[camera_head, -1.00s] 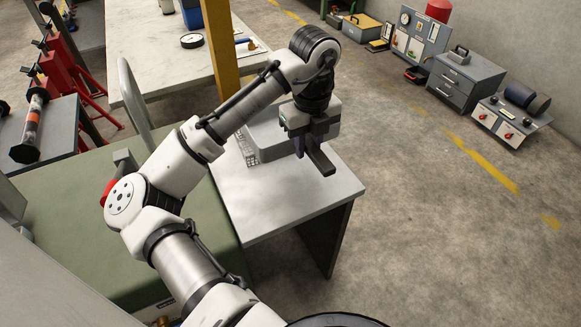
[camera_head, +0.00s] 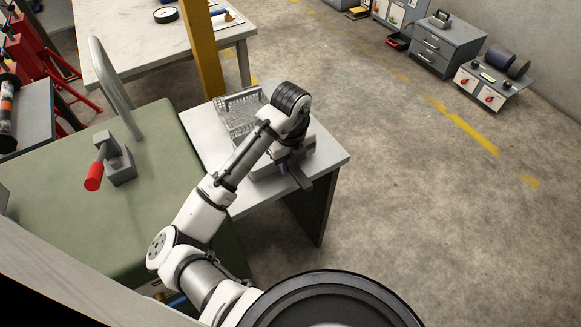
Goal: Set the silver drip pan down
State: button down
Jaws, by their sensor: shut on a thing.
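The silver drip pan (camera_head: 264,167) is a shallow grey tray at the light grey table (camera_head: 325,150), partly hidden behind my arm. My gripper (camera_head: 300,182) is at the pan's near right side, pointing down, shut on its edge. The contact between the fingers and the pan is mostly hidden by my wrist. The pan is at or just above the tabletop; I cannot tell whether its underside touches. A grey wire-like grid (camera_head: 238,112) shows just beyond my arm, at the back of the same table.
A green-topped bench (camera_head: 60,215) with a red-handled grey fixture (camera_head: 120,160) adjoins the table on the left. A yellow post (camera_head: 203,60) stands behind it. The tabletop's right edge is bare, with open floor beyond. A grey drawer cabinet (camera_head: 447,48) stands far back right.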

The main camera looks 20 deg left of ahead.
aim_at(291, 162)
jog(key=shift+f, duration=1.05)
jog(key=shift+f, duration=0.25)
jog(key=c, duration=1.2)
grip_release()
jog(key=shift+r, duration=0.1)
jog(key=shift+o, duration=0.2)
jog(key=shift+r, duration=0.1)
notch_tip(291, 162, up, 12)
jog(key=shift+r, duration=0.1)
